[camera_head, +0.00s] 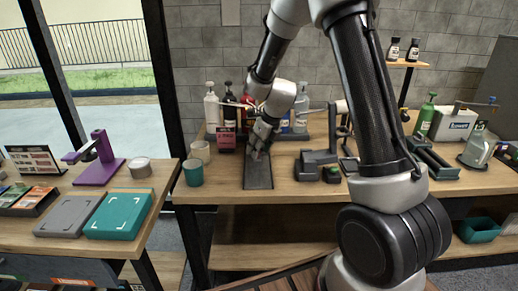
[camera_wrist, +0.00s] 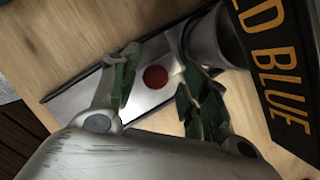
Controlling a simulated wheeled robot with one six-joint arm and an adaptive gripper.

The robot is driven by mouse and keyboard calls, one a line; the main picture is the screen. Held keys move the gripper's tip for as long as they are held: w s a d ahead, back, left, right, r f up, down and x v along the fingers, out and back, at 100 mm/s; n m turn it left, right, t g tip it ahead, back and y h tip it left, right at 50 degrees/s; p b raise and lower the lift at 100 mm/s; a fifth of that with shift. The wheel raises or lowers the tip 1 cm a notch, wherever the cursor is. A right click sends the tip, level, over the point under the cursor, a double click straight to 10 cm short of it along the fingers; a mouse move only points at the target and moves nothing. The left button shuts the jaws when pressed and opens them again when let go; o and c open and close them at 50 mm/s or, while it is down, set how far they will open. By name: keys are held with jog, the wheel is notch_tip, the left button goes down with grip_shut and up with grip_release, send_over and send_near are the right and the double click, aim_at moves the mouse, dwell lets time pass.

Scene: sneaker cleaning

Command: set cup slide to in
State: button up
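A dark, flat rectangular slide (camera_head: 258,176), which I take to be the cup slide, lies on the wooden workbench, its near end by the front edge. In the wrist view it is a shiny grey plate (camera_wrist: 75,101) with a round red spot (camera_wrist: 155,77), perhaps a knob. My gripper (camera_head: 257,153) is low over the slide's far part. In the wrist view my gripper (camera_wrist: 157,88) has its green-padded fingers apart, one on each side of the red spot. I cannot tell whether they touch anything. The slide's far end is hidden by my gripper.
A teal cup (camera_head: 193,173) and a pale cup (camera_head: 200,151) stand left of the slide. A dark sign with orange letters (camera_wrist: 285,75) and a grey rounded body (camera_wrist: 211,42) are close to my right finger. Grey blocks (camera_head: 316,163) stand right of the slide.

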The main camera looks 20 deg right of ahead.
jog(key=v, duration=1.2)
jog(key=shift+s, duration=0.1)
jog(key=s+d+r+n+t+h, duration=0.1)
jog(key=s+d+r+n, duration=0.2)
jog(key=s+r+n, duration=0.65)
jog(key=s+d+r+n, duration=0.3)
jog(key=s+r+n, duration=0.1)
jog(key=s+n, duration=0.9)
jog(key=s+d+f+n+h, duration=0.1)
jog(key=s+f+n, duration=0.2)
jog(key=s+n, duration=0.4)
jog(key=shift+s+n+g, duration=0.4)
jog(key=shift+n, duration=0.15)
